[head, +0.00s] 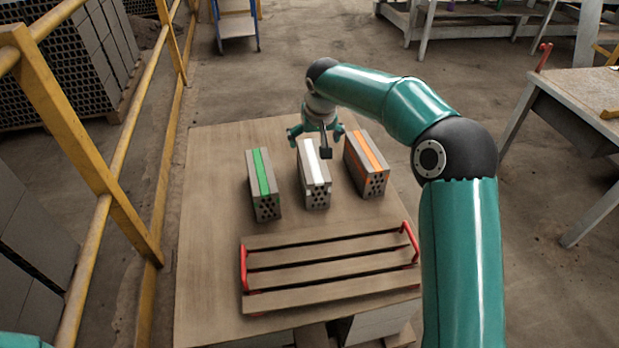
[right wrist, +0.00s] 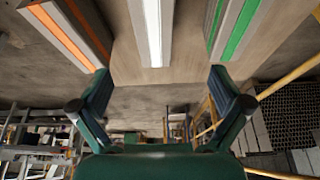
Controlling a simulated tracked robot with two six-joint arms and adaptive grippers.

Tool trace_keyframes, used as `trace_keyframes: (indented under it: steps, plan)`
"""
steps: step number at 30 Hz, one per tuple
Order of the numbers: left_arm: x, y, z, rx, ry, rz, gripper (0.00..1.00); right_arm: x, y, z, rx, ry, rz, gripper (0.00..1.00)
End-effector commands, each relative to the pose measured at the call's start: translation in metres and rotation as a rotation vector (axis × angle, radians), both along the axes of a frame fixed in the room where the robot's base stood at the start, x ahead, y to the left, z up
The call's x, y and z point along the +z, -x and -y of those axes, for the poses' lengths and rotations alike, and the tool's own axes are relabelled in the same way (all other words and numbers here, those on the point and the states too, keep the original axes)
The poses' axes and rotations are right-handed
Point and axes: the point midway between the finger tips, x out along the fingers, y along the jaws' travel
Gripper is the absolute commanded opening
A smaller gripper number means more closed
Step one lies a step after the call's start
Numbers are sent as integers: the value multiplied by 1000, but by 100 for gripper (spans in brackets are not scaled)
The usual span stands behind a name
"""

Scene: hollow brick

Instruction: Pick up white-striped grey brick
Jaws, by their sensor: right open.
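The white-striped grey brick (head: 314,182) stands on the wooden table between two other bricks, with holes in its near end. It also shows in the right wrist view (right wrist: 152,45), centred ahead of the open fingers. My right gripper (head: 318,145) is over the far end of this brick, its fingers spread apart. In the right wrist view the two fingers of the right gripper (right wrist: 160,100) are wide apart with nothing between them. I cannot tell from these views how high the fingers are above the brick. My left gripper is not in view.
A green-striped brick (head: 262,185) stands to the left and an orange-striped brick (head: 367,163) close to the right. A slatted wooden tray (head: 330,281) with red handles lies at the table's near side. A yellow railing (head: 120,215) runs along the left. The table's (head: 210,215) left part is clear.

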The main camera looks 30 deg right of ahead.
Motion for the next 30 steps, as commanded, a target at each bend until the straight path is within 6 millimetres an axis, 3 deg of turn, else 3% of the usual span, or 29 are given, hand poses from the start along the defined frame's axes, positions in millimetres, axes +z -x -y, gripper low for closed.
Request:
trace_keyframes:
  steps: [5,18,26,30]
  plan:
    - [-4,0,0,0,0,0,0,-15,-6,7,-14,6,-2,100]
    - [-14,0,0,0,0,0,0,-94,-35,21,-19,5,0,100]
    - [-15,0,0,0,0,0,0,-108,-42,25,-21,4,1,100]
    - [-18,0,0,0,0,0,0,-124,-50,31,-21,3,0,100]
